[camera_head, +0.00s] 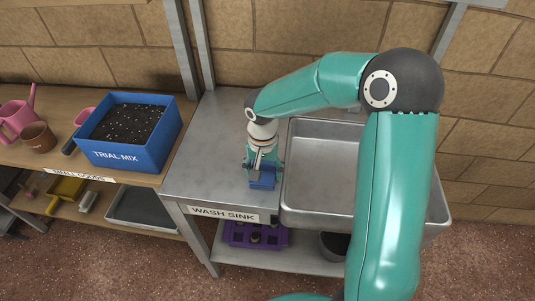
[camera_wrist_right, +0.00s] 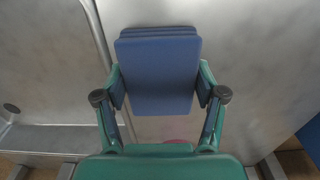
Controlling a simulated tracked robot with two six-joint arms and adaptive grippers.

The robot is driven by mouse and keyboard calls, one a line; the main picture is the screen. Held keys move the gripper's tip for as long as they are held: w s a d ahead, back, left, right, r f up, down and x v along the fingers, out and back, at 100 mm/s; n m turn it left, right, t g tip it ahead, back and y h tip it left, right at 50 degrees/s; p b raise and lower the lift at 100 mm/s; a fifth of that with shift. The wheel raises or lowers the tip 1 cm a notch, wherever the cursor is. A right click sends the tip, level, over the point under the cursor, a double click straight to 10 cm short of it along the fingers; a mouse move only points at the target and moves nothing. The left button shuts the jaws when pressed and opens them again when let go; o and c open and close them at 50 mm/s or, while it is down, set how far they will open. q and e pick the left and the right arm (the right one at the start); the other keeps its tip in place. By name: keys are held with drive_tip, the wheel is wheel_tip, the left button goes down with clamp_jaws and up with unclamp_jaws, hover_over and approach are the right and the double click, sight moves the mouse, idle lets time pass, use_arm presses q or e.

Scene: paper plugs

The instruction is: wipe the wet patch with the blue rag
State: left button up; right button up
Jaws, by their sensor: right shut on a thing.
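The blue rag (camera_head: 262,178) is a folded block held in my right gripper (camera_head: 262,166), low over the metal top left of the sink basin. In the right wrist view the rag (camera_wrist_right: 158,75) sits between the two fingers of the right gripper (camera_wrist_right: 160,98), which are shut on it. I cannot tell whether the rag touches the metal. A small pinkish-red area (camera_wrist_right: 178,141) shows just past the rag's lower edge in the wrist view; I cannot tell whether it is the wet patch. No wet patch is clear in the head view. My left gripper is out of view.
The wash sink's bare metal top (camera_head: 205,150) is clear left of the rag. The sink basin (camera_head: 318,170) lies to the right, partly behind my arm. A blue "TRIAL MIX" box (camera_head: 118,158) stands on the wooden bench. A purple tray (camera_head: 240,240) is on the shelf below.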

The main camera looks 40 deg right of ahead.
drive_tip(key=r, duration=0.1)
drive_tip(key=r+p, duration=0.1)
drive_tip(key=shift+s+d+r, duration=0.25)
drive_tip(key=shift+s+r, duration=0.05)
drive_tip(key=shift+r, duration=0.1)
drive_tip(key=shift+w+a+r+p, duration=0.1)
drive_tip(key=shift+w+r+p, duration=0.05)
drive_tip(key=shift+r+p, duration=1.9)
drive_tip(key=shift+r, duration=0.65)
drive_tip(key=shift+a, duration=0.1)
